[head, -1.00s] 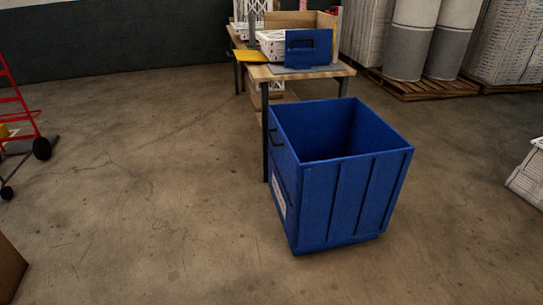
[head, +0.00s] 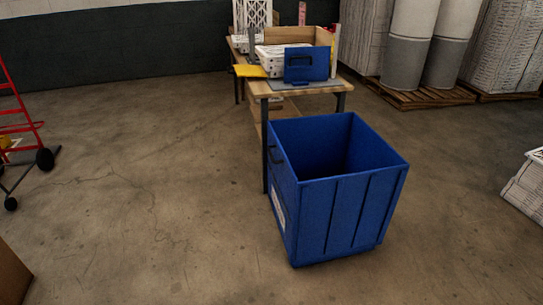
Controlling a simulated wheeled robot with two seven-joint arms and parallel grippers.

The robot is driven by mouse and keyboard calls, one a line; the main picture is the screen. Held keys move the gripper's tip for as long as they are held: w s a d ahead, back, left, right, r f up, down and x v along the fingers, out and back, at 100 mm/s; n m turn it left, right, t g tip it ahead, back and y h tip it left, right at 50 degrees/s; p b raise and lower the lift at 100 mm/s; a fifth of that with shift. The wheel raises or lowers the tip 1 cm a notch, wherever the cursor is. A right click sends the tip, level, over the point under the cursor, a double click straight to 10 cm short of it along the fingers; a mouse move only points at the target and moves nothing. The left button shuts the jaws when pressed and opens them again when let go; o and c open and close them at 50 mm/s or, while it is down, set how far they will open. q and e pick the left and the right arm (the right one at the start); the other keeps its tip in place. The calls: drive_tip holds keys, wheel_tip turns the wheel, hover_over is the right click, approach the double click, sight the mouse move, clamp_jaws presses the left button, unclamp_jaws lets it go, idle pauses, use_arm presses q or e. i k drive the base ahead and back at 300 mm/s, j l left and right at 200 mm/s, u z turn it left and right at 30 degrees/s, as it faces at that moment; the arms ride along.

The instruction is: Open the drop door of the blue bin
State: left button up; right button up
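The blue bin (head: 345,215) stands upright on the concrete floor, right of the middle in the head view. Its top is open and the inside I can see looks empty. A dark handle (head: 276,154) sits high on its left side, with a white label (head: 279,208) lower on that side. That left side is seen at a steep angle and looks closed. Neither of my grippers is in view.
A wooden table (head: 262,87) stands just behind the bin, with a blue panel with a slot (head: 306,64) and a yellow item (head: 249,71) on it. A red ladder cart (head: 20,120) is at far left. Wrapped rolls (head: 403,65) stand on a pallet (head: 420,97). The floor left of the bin is clear.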

sight(286, 178)
drive_tip(key=i+z, duration=0.15)
drive_tip(key=i, duration=0.35)
drive_tip(key=i+j+z, duration=0.15)
drive_tip(key=i, duration=0.3)
drive_tip(key=i+j+z, duration=0.15)
drive_tip(key=i, duration=0.3)
drive_tip(key=i+j+z, duration=0.15)
drive_tip(key=i, duration=0.3)
drive_tip(key=i+j+z, duration=0.15)
drive_tip(key=i+j, duration=0.2)
drive_tip(key=i, duration=0.1)
